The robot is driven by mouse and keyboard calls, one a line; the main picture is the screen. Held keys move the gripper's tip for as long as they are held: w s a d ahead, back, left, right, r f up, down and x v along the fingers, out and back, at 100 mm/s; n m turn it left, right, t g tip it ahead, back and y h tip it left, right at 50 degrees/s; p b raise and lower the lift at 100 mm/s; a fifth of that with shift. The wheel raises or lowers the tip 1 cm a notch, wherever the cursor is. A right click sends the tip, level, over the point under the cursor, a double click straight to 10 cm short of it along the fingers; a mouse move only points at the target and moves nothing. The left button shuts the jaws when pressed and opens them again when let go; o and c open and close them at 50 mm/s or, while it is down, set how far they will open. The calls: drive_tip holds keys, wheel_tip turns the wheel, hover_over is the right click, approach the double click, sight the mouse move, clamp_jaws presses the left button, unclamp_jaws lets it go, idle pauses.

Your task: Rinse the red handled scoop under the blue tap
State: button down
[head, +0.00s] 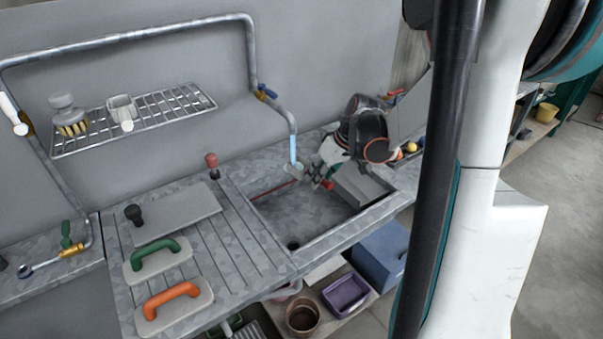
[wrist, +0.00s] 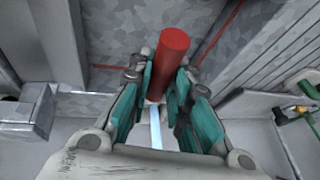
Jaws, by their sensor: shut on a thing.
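My gripper (head: 318,180) is over the sink (head: 290,215) and shut on the red handle of the scoop (head: 327,184). In the wrist view the red handle (wrist: 171,55) sits between the teal finger pads of my gripper (wrist: 165,98). A pale grey part, apparently the scoop's head, shows at the lower end of the water stream (head: 294,148); its shape is too small to tell. The stream falls from the pipe's end and also shows in the wrist view (wrist: 155,130). The blue tap (head: 267,92) is on the pipe above.
A drainboard (head: 238,235) left of the sink holds a grey plate (head: 178,213), a green-handled float (head: 158,258) and an orange-handled float (head: 174,303). A wire shelf (head: 165,108) holds a brush and cup. A grey block (head: 360,186) stands at the sink's right.

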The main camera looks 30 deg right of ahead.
drive_tip(key=shift+a, duration=0.15)
drive_tip(key=shift+w+a, duration=0.25)
drive_tip(key=shift+a, duration=0.15)
drive_tip(key=shift+d, duration=0.15)
drive_tip(key=shift+s+d, duration=0.25)
drive_tip(key=shift+d, duration=0.2)
drive_tip(key=s+a, duration=0.3)
drive_tip(key=s, duration=0.4)
drive_tip(key=shift+s+a, duration=0.15)
drive_tip(key=shift+a, duration=0.05)
idle(0.5)
drive_tip(key=shift+p, duration=0.3)
idle(0.9)
